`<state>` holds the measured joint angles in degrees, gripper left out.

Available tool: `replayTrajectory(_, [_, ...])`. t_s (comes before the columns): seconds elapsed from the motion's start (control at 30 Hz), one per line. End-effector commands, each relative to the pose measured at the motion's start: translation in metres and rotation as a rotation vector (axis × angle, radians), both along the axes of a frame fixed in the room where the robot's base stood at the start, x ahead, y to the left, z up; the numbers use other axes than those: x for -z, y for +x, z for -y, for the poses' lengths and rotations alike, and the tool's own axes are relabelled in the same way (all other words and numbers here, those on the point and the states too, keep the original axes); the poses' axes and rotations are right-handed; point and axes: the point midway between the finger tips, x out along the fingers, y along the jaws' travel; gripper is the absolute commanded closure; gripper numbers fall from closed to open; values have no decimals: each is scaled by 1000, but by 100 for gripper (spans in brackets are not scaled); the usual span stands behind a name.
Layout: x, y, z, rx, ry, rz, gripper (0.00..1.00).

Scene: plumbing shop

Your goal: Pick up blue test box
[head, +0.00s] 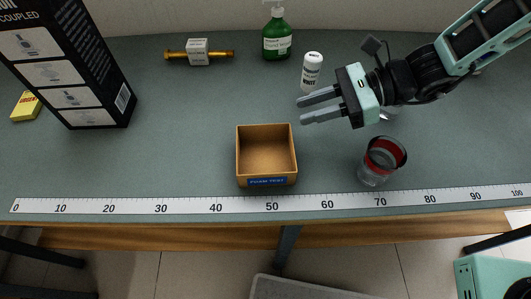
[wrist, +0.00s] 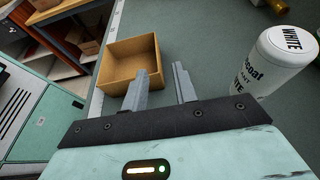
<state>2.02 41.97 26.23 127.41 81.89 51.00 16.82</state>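An open-topped tan box (head: 265,155) with a blue label on its front stands near the front of the workbench, just behind the ruler; the label seems to read "FOAM TEST". It looks empty. It also shows in the wrist view (wrist: 117,66), ahead of the fingers and to the left. No box with blue walls is in view. My gripper (head: 301,111) is above the bench, behind and right of the box, with its fingers pointing left. In the wrist view its two fingers (wrist: 160,67) are apart with nothing between them. It does not touch the box.
A white bottle (head: 312,70) stands close behind my gripper. A red-and-clear cup (head: 382,162) stands right of the box. A green pump bottle (head: 277,38), a brass fitting (head: 197,52) and a large black carton (head: 75,75) are farther off.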

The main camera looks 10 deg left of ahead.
Motion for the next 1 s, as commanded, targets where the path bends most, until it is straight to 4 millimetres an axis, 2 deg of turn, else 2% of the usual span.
replayTrajectory(0.1, [9,-7,-22,-5,0,-2,72])
replayTrajectory(0.2, [15,-10,-35,-3,0,0,72])
replayTrajectory(0.47, [22,-16,-51,-3,0,0,72])
replayTrajectory(0.7, [36,-28,-80,-4,-1,1,72])
replayTrajectory(1.0, [41,-30,-89,-1,-1,2,72])
